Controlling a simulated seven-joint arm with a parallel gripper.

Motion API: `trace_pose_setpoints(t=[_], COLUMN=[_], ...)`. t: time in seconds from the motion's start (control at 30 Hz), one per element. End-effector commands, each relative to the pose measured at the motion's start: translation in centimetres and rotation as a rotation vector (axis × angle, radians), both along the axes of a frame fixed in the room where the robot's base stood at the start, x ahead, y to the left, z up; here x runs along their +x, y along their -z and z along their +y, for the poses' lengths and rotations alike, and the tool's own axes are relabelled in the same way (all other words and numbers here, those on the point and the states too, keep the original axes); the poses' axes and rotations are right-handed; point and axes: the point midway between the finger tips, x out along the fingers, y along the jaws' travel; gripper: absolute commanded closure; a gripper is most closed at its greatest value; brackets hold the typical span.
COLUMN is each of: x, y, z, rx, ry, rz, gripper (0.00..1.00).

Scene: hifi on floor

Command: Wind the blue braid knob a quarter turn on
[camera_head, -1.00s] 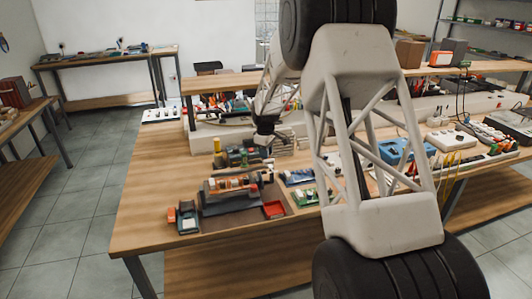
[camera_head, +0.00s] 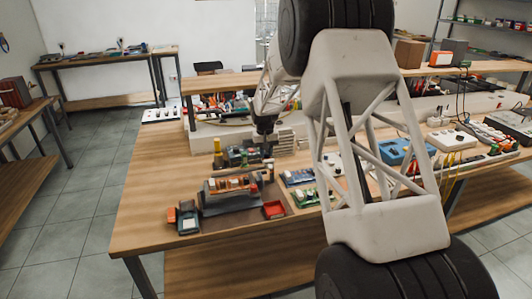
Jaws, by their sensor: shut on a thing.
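My gripper (camera_head: 266,148) points down at the right end of a dark blue-green device (camera_head: 238,156) on the wooden bench. It is small in the head view, and its fingertips are hard to make out. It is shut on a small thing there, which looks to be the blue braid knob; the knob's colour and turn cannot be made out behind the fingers. A yellow-topped post (camera_head: 217,147) stands at the device's left end. In front is a grey-based unit with orange and white parts (camera_head: 233,184).
Green and blue boards (camera_head: 300,178) lie to the right of the device. The bench's left side (camera_head: 150,190) is clear. My arm's large link blocks much of the right.

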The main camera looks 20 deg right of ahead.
Motion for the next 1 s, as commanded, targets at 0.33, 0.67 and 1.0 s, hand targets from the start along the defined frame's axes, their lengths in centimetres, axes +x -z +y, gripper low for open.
trace_pose_setpoints(t=[0.33,0.67,1.0], x=[0.04,0.05,0.03], y=[-0.1,-0.12,-0.06], z=[0.0,0.0,0.0], rx=[0.0,0.0,0.0], ry=[0.103,0.108,0.107], rz=[-0.001,-0.002,0.0], gripper=[0.99,0.99,0.65])
